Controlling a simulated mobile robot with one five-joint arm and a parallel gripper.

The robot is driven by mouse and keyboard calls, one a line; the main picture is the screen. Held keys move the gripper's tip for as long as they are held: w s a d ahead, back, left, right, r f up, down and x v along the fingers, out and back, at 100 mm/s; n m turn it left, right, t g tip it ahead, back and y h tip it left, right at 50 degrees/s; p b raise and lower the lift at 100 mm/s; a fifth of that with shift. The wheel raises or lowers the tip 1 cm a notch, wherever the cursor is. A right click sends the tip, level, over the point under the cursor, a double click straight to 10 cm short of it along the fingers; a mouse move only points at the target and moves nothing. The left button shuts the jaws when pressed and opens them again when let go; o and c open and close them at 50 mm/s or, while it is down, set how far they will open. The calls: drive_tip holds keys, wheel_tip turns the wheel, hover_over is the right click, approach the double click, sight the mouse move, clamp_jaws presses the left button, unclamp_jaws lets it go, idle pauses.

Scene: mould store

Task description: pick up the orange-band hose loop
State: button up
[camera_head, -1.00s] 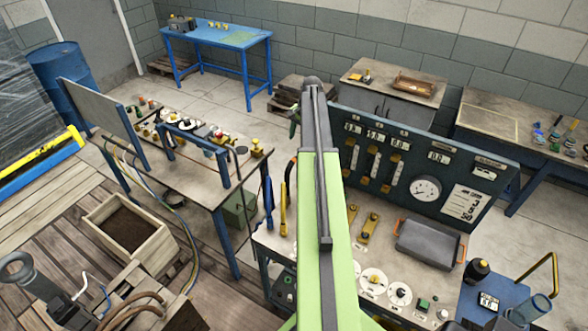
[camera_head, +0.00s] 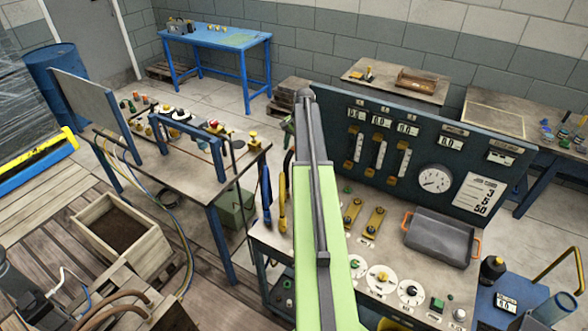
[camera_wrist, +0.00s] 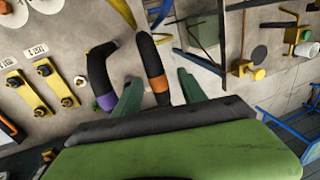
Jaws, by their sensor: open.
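The orange-band hose loop (camera_wrist: 149,60) is a bent black hose with an orange band in the wrist view. My gripper (camera_wrist: 160,76) is open, with one green finger on each side of this hose in the picture. I cannot tell whether the fingers touch it or how far below them it lies. A similar black hose with a purple band (camera_wrist: 99,72) is just left of the left finger. In the head view my arm hides most of the gripper and the hoses.
Yellow-and-blue handles (camera_head: 283,200) stand at the bench's left edge. A tall gauge panel (camera_head: 470,160) rises behind the bench. Brass fittings (camera_head: 373,222), a grey tray (camera_head: 440,238) and dials (camera_head: 380,278) lie right of my arm. Another worktable (camera_head: 190,180) stands to the left.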

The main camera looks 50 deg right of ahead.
drive_tip(key=f+b, duration=0.1)
drive_tip(key=f, duration=0.1)
drive_tip(key=w+f+b, duration=0.1)
drive_tip(key=f+b, duration=0.1)
drive_tip(key=shift+f, duration=0.3)
drive_tip(key=shift+s+r, duration=0.1)
drive_tip(key=shift+r, duration=0.15)
clamp_jaws()
